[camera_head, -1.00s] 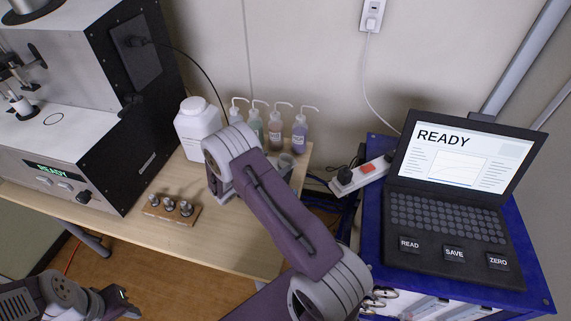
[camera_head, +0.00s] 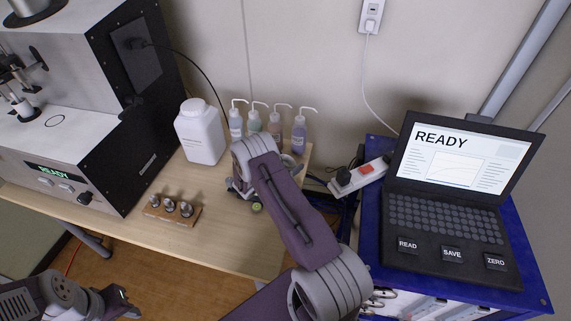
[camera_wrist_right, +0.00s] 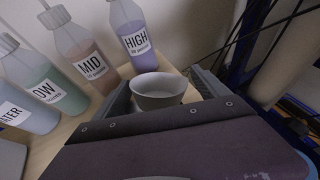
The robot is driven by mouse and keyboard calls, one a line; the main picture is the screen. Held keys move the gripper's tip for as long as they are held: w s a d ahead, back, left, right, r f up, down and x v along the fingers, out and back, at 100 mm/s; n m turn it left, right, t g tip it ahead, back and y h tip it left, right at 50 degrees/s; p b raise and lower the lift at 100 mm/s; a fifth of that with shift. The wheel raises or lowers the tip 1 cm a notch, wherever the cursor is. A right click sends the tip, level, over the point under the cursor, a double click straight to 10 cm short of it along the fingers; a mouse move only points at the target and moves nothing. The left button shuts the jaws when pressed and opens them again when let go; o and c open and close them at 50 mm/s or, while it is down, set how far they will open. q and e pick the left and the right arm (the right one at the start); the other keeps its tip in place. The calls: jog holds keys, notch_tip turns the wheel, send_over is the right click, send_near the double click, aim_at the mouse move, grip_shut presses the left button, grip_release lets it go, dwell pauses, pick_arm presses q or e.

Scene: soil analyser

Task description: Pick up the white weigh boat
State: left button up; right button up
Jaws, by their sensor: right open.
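The white weigh boat (camera_wrist_right: 158,92) is a small, pale round cup standing on the wooden bench near its right end. In the head view its rim (camera_head: 291,160) shows only partly behind my right arm. My right gripper (camera_wrist_right: 160,80) is open, with one finger on each side of the weigh boat in the wrist view. Whether the fingers touch it cannot be told. In the head view the right jaws are mostly hidden by my own wrist. Part of my left arm shows at the lower left, and its jaws are not clear.
Several labelled wash bottles (camera_head: 274,126) stand close behind the gripper. A white jug (camera_head: 201,132) is to their left. A wooden block with metal weights (camera_head: 172,210) sits nearer the front edge. A laptop (camera_head: 455,190) is on a blue cart at right, beside a power strip (camera_head: 358,174).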

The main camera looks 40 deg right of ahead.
jog(key=shift+a+r, duration=0.1)
jog(key=c, duration=1.2)
jog(key=shift+o, duration=0.2)
jog(key=shift+r, duration=0.4)
jog(key=r, duration=0.2)
jog(key=s+r, duration=0.1)
jog(key=r, duration=0.1)
jog(key=shift+s, duration=0.15)
jog(key=s+a+r, duration=0.1)
jog(key=s+r, duration=0.5)
jog(key=s, duration=0.4)
jog(key=shift+s+a, duration=0.15)
jog(key=shift+a, duration=0.2)
